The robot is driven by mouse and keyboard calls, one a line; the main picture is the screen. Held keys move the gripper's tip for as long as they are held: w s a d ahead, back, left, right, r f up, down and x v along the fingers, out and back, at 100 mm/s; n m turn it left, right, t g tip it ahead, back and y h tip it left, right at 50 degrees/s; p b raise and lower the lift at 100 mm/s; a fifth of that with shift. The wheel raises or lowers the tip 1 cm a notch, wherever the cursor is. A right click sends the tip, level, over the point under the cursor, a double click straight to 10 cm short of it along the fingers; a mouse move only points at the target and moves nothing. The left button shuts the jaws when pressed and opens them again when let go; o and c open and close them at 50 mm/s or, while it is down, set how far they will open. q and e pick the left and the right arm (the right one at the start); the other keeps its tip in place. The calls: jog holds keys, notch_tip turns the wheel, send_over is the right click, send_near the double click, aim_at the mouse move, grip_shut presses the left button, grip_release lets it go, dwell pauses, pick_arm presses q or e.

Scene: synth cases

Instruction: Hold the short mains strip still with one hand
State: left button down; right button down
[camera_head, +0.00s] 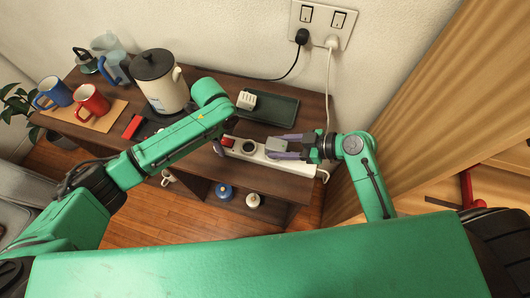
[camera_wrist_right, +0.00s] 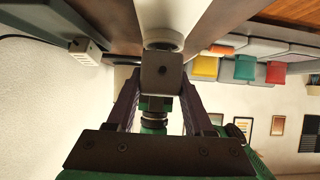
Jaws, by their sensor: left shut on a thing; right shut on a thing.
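The short white mains strip (camera_head: 265,157) lies along the table's front edge in the head view, with a red switch (camera_head: 228,142) near its left end and a round dark socket beside it. My left gripper (camera_head: 219,147) is at the strip's left end, shut on it; its own forearm hides much of the grip. My right gripper (camera_head: 283,145) is over the strip's right part, its purple fingers shut on a small grey block (camera_head: 275,145). The block (camera_wrist_right: 162,75) shows dark between the fingers in the right wrist view. I cannot tell whether it touches the strip.
A dark tray (camera_head: 275,110) behind the strip holds a white adaptor (camera_head: 246,101). A cream kettle (camera_head: 163,88), a red mug (camera_head: 92,100) and a blue mug (camera_head: 55,92) stand left. A white cord (camera_head: 329,90) runs down from the wall sockets (camera_head: 321,24) at the right.

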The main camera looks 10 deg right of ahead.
jog(key=shift+r, duration=1.4)
